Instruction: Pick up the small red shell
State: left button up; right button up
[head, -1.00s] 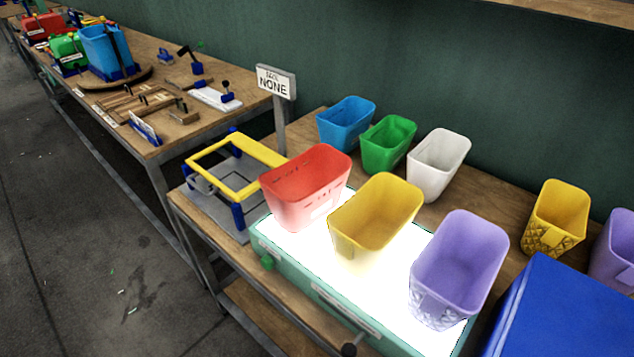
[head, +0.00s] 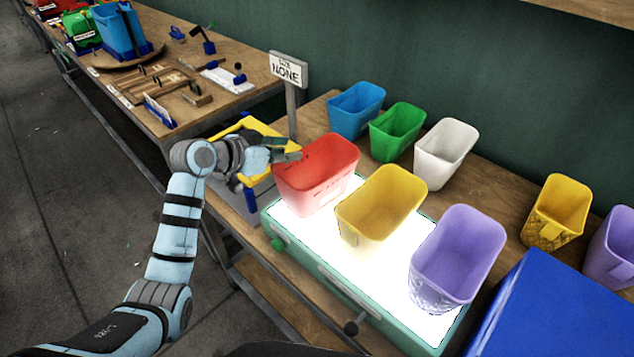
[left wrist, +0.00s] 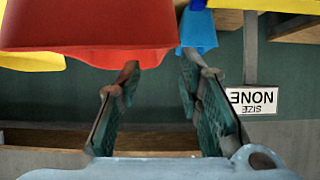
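The small red shell (head: 312,190), an open tapered bin, stands upright at the left end of a glowing white panel. In the left wrist view, which is upside down, the red shell (left wrist: 80,25) fills the upper left. My left gripper (head: 290,150) is at the shell's left rim. Its two green-padded fingers are spread apart in the left wrist view (left wrist: 158,68), with nothing seen held between them. One fingertip overlaps the shell's edge there; I cannot tell whether they touch. My right gripper is not in view.
A yellow shell (head: 380,215) and a purple shell (head: 455,262) share the panel (head: 318,232). Blue (head: 355,112), green (head: 397,132) and white (head: 444,155) shells stand behind. A yellow frame fixture (head: 250,125) and a NONE sign (head: 288,70) are close to the left gripper.

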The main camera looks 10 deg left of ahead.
pick_arm(q)
jog(key=x, duration=0.6)
jog(key=shift+a+f, duration=0.1)
jog(key=shift+f, duration=0.3)
jog(key=shift+s, duration=0.15)
grip_shut()
jog(key=shift+r, duration=0.1)
